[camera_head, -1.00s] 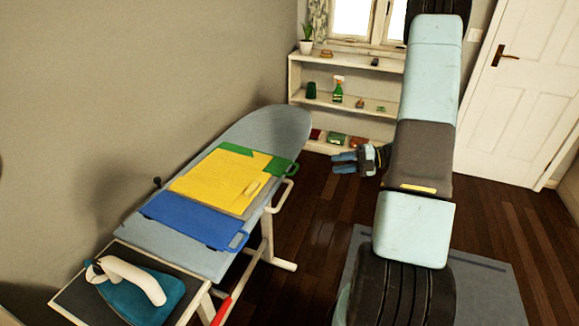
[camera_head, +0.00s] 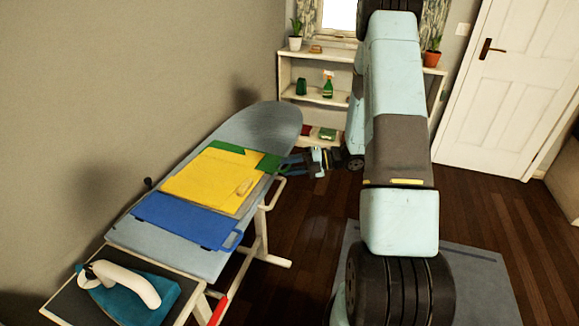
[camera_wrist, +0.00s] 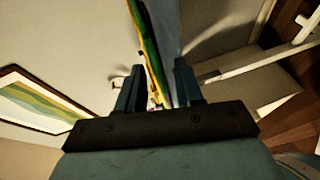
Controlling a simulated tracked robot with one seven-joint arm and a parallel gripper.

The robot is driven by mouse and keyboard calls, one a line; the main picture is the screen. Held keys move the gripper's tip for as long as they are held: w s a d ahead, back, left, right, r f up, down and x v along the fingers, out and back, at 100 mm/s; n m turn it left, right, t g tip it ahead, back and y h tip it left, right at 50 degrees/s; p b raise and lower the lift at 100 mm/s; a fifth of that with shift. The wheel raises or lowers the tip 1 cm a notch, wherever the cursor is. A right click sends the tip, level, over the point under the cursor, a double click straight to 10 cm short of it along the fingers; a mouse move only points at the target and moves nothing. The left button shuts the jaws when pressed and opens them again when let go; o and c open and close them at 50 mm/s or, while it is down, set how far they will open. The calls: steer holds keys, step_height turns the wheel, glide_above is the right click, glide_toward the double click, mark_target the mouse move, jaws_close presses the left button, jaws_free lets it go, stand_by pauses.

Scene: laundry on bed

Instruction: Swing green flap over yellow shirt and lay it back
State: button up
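The yellow shirt (camera_head: 208,178) lies flat on the folding board on the ironing board in the head view. The green flap (camera_head: 268,163) lies flat along the far side, partly under the shirt. My gripper (camera_head: 284,165) is level with the flap's outer right end, fingers pointing left toward it. In the wrist view my gripper (camera_wrist: 156,80) is open, with the thin green flap edge (camera_wrist: 143,30) seen edge-on ahead, between the lines of the two fingers. I cannot tell whether the fingers straddle its handle, which is hard to make out.
The blue flap (camera_head: 180,219) lies flat at the near side. The ironing board (camera_head: 265,122) extends beyond the flaps. A white shelf (camera_head: 310,97) is behind my gripper. Dark floor (camera_head: 300,215) is clear right of the board.

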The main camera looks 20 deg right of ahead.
steer(key=shift+a, duration=0.35)
jaws_close()
steer(key=shift+d, duration=0.1)
stand_by(0.3)
